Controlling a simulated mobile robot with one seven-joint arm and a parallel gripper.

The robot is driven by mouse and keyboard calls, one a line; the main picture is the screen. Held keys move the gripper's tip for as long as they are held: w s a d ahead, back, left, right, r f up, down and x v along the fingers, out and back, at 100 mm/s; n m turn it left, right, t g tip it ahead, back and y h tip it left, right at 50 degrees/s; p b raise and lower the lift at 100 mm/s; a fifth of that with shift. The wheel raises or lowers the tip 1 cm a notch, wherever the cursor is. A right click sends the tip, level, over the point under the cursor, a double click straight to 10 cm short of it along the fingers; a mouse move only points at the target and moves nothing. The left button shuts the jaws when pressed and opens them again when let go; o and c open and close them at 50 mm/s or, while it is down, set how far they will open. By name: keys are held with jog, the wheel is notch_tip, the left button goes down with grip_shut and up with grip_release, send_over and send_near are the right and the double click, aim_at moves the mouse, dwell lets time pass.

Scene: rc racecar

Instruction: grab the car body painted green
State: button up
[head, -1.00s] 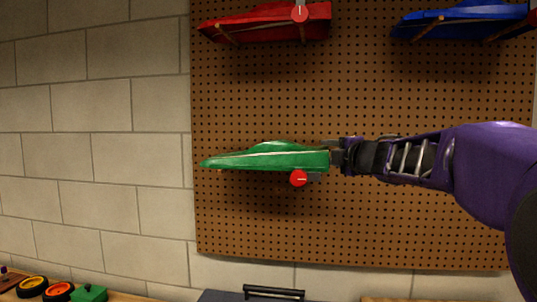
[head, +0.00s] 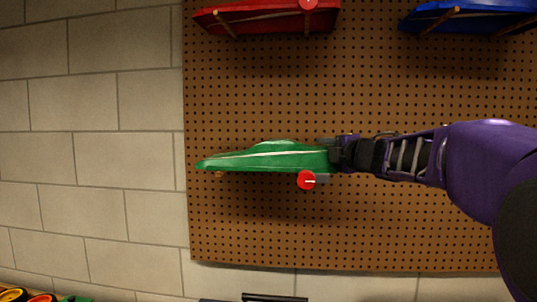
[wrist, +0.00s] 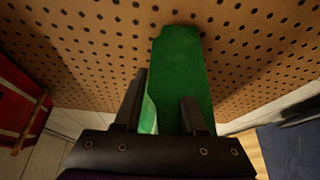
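The green car body (head: 265,159) hangs level in front of the brown pegboard, nose to the left. My gripper (head: 330,157) is at its right, rear end. In the wrist view the green car body (wrist: 178,75) runs up and away from my gripper (wrist: 162,110). The fingers stand apart. The left finger is beside the body's edge with a thin gap showing, and the right finger overlaps the body in the picture. Firm contact is not visible. A round red piece (head: 306,180) is just below the body.
A red car body (head: 265,17) hangs above, and a blue car body (head: 470,17) at upper right. The pegboard (head: 260,230) is bare below the green body. Wheels (head: 40,298) show at the lower left, and a dark handle (head: 274,297) at the bottom.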

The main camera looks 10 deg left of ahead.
grip_shut()
dwell(1.4)
